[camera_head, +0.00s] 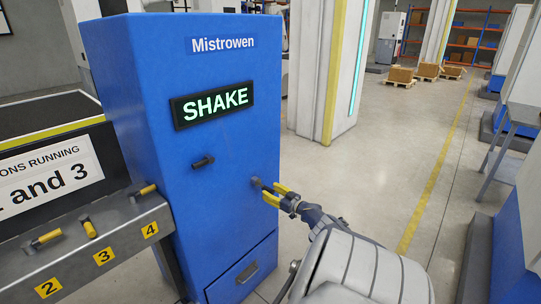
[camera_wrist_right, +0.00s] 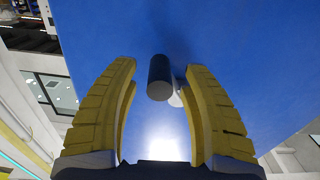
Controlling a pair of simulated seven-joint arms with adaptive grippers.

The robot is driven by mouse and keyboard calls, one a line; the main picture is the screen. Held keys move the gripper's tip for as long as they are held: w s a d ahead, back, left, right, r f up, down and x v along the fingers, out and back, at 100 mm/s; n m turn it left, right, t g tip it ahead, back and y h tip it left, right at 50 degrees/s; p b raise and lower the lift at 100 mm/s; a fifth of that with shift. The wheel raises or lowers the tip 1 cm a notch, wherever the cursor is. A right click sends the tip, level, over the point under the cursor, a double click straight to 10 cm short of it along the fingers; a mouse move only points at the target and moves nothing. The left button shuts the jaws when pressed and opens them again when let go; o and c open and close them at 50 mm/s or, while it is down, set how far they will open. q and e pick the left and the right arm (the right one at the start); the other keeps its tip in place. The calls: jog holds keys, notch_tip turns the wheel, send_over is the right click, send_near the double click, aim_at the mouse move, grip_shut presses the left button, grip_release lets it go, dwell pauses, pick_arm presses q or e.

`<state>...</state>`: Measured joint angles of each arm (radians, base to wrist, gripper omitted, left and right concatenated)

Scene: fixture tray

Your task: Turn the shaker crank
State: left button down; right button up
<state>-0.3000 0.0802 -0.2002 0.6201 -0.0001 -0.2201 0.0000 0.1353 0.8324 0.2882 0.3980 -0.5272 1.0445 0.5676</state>
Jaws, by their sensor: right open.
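A tall blue shaker cabinet (camera_head: 235,120) carries a lit "SHAKE" sign (camera_head: 212,105). A short dark handle (camera_head: 203,161) sticks out of its front below the sign. My right gripper (camera_head: 272,191) is at the right part of that front, right of and below this handle, by a small dark part at the panel. In the right wrist view, my right gripper (camera_wrist_right: 161,90) is open, its yellow fingers either side of a dark cylindrical peg (camera_wrist_right: 158,77). Gaps show on both sides. A paler part shows partly behind the peg. I cannot tell which part is the crank. My left gripper is out of view.
A grey ledge (camera_head: 115,240) with numbered labels and several yellow-and-dark handles stands left of the cabinet. A drawer (camera_head: 243,277) is low on the cabinet. A white pillar (camera_head: 325,70) stands behind. The floor (camera_head: 385,150) to the right is open.

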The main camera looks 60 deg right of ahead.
jog(key=shift+w, duration=0.1)
dwell(0.4)
grip_shut()
dwell(0.3)
